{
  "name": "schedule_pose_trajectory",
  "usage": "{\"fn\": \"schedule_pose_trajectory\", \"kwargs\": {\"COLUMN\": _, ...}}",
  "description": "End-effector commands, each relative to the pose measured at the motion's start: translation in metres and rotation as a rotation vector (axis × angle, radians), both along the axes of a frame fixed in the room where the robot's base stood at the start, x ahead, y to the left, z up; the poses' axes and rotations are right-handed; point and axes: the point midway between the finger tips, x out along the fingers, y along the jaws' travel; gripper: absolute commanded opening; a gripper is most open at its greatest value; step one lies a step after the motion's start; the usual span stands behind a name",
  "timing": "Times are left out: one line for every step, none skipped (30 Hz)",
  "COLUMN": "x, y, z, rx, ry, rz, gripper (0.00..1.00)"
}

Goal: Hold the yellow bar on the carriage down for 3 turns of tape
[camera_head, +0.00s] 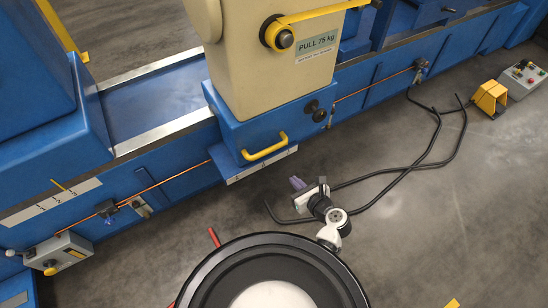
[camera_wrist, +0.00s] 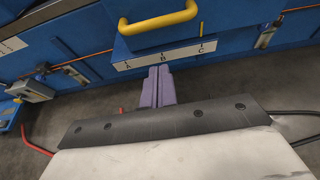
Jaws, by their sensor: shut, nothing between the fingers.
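The yellow bar (camera_head: 265,147) is a bent handle on the front of the blue carriage (camera_head: 222,118), below the cream housing. In the wrist view the yellow bar (camera_wrist: 158,20) runs across the top, above a white strip marked A, B, C. My gripper (camera_head: 296,183) is out in front of the carriage, to the right of and below the bar, not touching it. In the wrist view my gripper's purple fingers (camera_wrist: 159,84) are together and empty, their tips just below the B mark.
The blue machine bed (camera_head: 160,88) runs behind the carriage. Black bent tubing (camera_head: 400,168) lies on the floor to the right, near a yellow foot pedal (camera_head: 491,98) and a button box (camera_head: 522,77). Another control box (camera_head: 60,253) is at the lower left. Grey floor lies open at the right.

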Motion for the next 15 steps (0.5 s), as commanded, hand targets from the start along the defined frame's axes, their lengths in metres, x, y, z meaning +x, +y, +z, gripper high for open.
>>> {"fn": "schedule_pose_trajectory", "kwargs": {"x": 0.0, "y": 0.0, "z": 0.0, "rx": 0.002, "ry": 0.001, "rz": -0.001, "gripper": 0.0}}
{"fn": "schedule_pose_trajectory", "kwargs": {"x": 0.0, "y": 0.0, "z": 0.0, "rx": 0.002, "ry": 0.001, "rz": -0.001, "gripper": 0.0}}
{"fn": "schedule_pose_trajectory", "kwargs": {"x": 0.0, "y": 0.0, "z": 0.0, "rx": 0.001, "ry": 0.0, "rz": 0.0, "gripper": 0.0}}
{"fn": "schedule_pose_trajectory", "kwargs": {"x": 0.0, "y": 0.0, "z": 0.0, "rx": 0.0, "ry": 0.0, "rz": 0.0, "gripper": 0.0}}
{"fn": "schedule_pose_trajectory", "kwargs": {"x": 0.0, "y": 0.0, "z": 0.0, "rx": -0.001, "ry": 0.0, "rz": 0.0, "gripper": 0.0}}
{"fn": "schedule_pose_trajectory", "kwargs": {"x": 0.0, "y": 0.0, "z": 0.001, "rx": -0.002, "ry": -0.001, "rz": 0.001, "gripper": 0.0}}
{"fn": "schedule_pose_trajectory", "kwargs": {"x": 0.0, "y": 0.0, "z": 0.001, "rx": -0.002, "ry": -0.001, "rz": 0.001, "gripper": 0.0}}
{"fn": "schedule_pose_trajectory", "kwargs": {"x": 0.001, "y": 0.0, "z": 0.0, "rx": -0.002, "ry": -0.001, "rz": 0.001, "gripper": 0.0}}
{"fn": "schedule_pose_trajectory", "kwargs": {"x": 0.002, "y": 0.001, "z": 0.0, "rx": -0.002, "ry": -0.001, "rz": 0.001, "gripper": 0.0}}
{"fn": "schedule_pose_trajectory", "kwargs": {"x": 0.003, "y": 0.002, "z": 0.0, "rx": -0.002, "ry": -0.001, "rz": 0.002, "gripper": 0.0}}
{"fn": "schedule_pose_trajectory", "kwargs": {"x": 0.005, "y": 0.003, "z": -0.001, "rx": -0.003, "ry": -0.002, "rz": 0.002, "gripper": 0.0}}
{"fn": "schedule_pose_trajectory", "kwargs": {"x": 0.007, "y": 0.004, "z": -0.002, "rx": -0.003, "ry": -0.002, "rz": 0.003, "gripper": 0.0}}
{"fn": "schedule_pose_trajectory", "kwargs": {"x": 0.01, "y": 0.006, "z": -0.004, "rx": -0.003, "ry": -0.002, "rz": 0.003, "gripper": 0.0}}
{"fn": "schedule_pose_trajectory", "kwargs": {"x": 0.014, "y": 0.008, "z": -0.005, "rx": -0.003, "ry": -0.002, "rz": 0.003, "gripper": 0.0}}
{"fn": "schedule_pose_trajectory", "kwargs": {"x": 0.019, "y": 0.011, "z": -0.007, "rx": -0.003, "ry": -0.003, "rz": 0.005, "gripper": 0.0}}
